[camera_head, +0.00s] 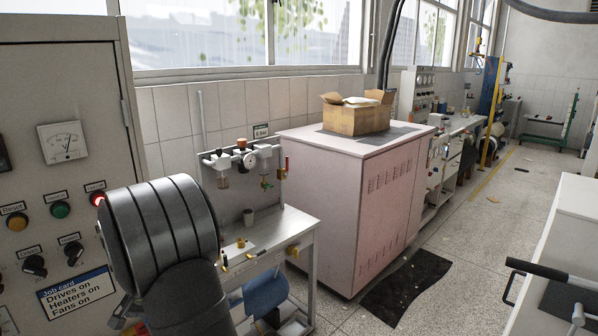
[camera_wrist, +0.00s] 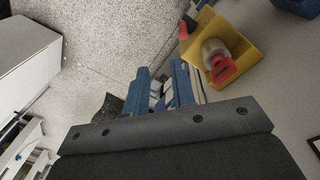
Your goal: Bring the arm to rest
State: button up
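In the wrist view my gripper (camera_wrist: 162,88) shows as blue and grey finger parts beyond a dark grey band with bolts. Its parts overlap, so I cannot tell whether the fingers are open or shut, and I see nothing clearly held. My dark, ribbed arm (camera_head: 165,232) stands large at the lower left of the head view, in front of the control cabinet (camera_head: 60,110). The gripper is not clearly seen there.
A steel bench (camera_head: 285,232) with valves and small items stands right of my arm. A pink cabinet (camera_head: 345,200) bears an open cardboard box (camera_head: 355,119).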

jog(key=shift+s+d+f+m+t+h, duration=0.1)
jog(key=shift+d+f+m+t+h, duration=0.15)
jog(key=shift+f+m+h, duration=0.35)
jog(key=shift+w+d+f+m+t+h, duration=0.15)
jog(key=shift+f+m+t+h, duration=0.15)
jog(key=shift+f, duration=0.55)
jog(key=shift+s+d+f+m+t+h, duration=0.15)
jog(key=shift+d+f+m+t+h, duration=0.1)
jog(key=shift+f+m+h, duration=0.35)
jog(key=shift+f, duration=0.1)
